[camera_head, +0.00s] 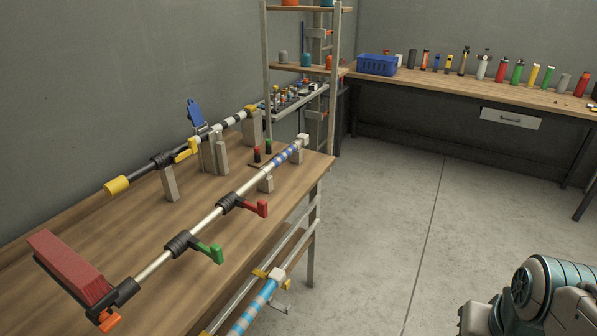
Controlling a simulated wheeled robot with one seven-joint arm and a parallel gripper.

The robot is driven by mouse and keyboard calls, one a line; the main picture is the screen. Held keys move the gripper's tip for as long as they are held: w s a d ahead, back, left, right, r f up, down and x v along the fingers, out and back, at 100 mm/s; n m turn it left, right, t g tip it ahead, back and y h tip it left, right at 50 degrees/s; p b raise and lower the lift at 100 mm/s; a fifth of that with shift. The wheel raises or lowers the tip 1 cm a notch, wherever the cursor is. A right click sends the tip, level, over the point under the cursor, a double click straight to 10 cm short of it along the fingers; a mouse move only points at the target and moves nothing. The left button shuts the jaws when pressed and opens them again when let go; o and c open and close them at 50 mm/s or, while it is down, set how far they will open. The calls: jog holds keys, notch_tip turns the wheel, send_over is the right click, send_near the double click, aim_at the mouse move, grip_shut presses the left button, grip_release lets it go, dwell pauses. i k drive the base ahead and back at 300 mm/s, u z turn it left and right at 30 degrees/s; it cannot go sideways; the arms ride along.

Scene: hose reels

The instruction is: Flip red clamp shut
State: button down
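The red clamp lever (257,208) juts out to the right from a black collar (230,202) on a pale pole (207,222) lying above the wooden workbench. Its end turns up, and the lever stands away from the pole. A like green lever (210,252) juts from a second black collar (178,243) nearer the front left. My gripper is not in view; only grey and teal parts of my arm show at the lower right, well apart from the red clamp.
A red brush head (70,265) with an orange lever (109,320) is at the pole's near end. A second pole with a yellow end (117,185) and a blue lever (195,113) lies behind. A blue-striped pole (255,307) is below. Floor right of the bench (170,210) is clear.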

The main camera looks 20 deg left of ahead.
aim_at(261, 209)
jog(key=i, duration=0.95)
jog(key=u, duration=3.2)
